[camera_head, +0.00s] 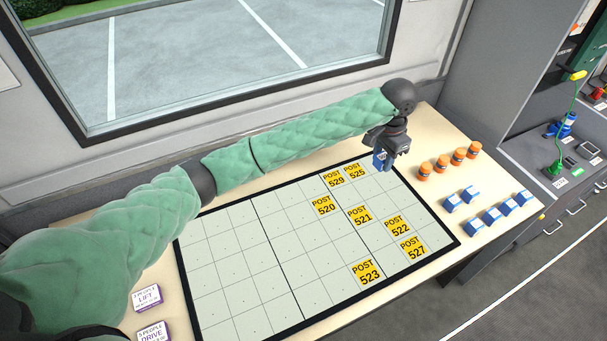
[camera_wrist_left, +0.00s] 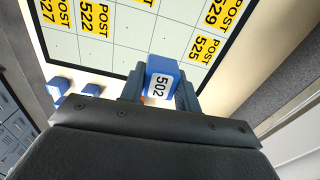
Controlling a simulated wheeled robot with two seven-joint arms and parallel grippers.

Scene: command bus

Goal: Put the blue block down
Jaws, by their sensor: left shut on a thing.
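My left gripper (camera_head: 383,166) is shut on a blue block (camera_head: 379,160) at the far right corner of the gridded board (camera_head: 228,301). In the left wrist view the block (camera_wrist_left: 164,69) shows a blue top and a white label reading 502, between the two fingers of my left gripper (camera_wrist_left: 162,84). In the head view the block is close to the board's far edge, right of the yellow POST 525 tile (camera_head: 355,171). I cannot tell whether it touches the board. My right gripper is not in view.
Several orange cylinders (camera_head: 441,163) and several blue-and-white blocks (camera_head: 491,215) stand on the table right of the board. Yellow POST tiles (camera_head: 360,215) lie on the board's right part; its left part is clear. Two purple-edged cards (camera_head: 147,298) lie at the near left.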

